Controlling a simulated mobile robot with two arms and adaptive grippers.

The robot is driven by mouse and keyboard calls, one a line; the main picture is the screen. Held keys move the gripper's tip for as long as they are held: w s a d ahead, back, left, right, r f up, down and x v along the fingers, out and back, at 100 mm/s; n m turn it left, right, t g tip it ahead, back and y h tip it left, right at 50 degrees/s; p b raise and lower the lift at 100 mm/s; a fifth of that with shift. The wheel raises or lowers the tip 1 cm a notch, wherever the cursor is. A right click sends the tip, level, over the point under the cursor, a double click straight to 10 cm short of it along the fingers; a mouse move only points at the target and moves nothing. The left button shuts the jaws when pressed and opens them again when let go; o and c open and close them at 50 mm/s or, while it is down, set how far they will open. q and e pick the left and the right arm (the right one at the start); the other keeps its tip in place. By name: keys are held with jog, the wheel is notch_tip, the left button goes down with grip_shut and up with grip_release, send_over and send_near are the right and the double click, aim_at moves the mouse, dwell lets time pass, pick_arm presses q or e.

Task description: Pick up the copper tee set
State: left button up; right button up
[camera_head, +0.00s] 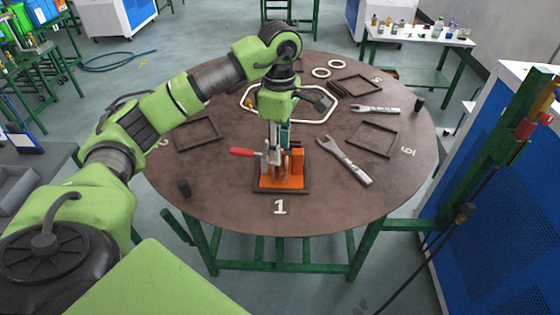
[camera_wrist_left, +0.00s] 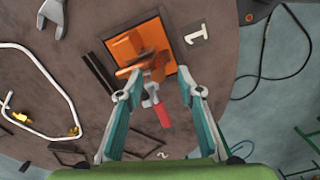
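In the left wrist view the copper piece (camera_wrist_left: 152,64), the orange fixture (camera_wrist_left: 130,46) and the red handle (camera_wrist_left: 162,116) lie ahead of the fingers. My left gripper (camera_wrist_left: 160,92) points down over the fixture, its fingers apart with a gap between them. The gripper partly hides the fixture in the head view. My right gripper is not in view.
The round brown table (camera_head: 230,206) also bears wrenches (camera_head: 345,162), empty dark frames (camera_head: 373,139), white rings (camera_head: 321,73) and a white hexagonal loop (camera_head: 318,119). A blue cabinet (camera_head: 510,165) stands close on the right. The table's front right area is clear.

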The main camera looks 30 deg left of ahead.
aim_at(279, 170)
pick_arm(q)
jog(key=shift+w+a+f+p, duration=0.15)
jog(key=shift+f+p, duration=0.5)
jog(key=shift+f, duration=1.25)
grip_shut()
jog(key=shift+r, duration=0.1)
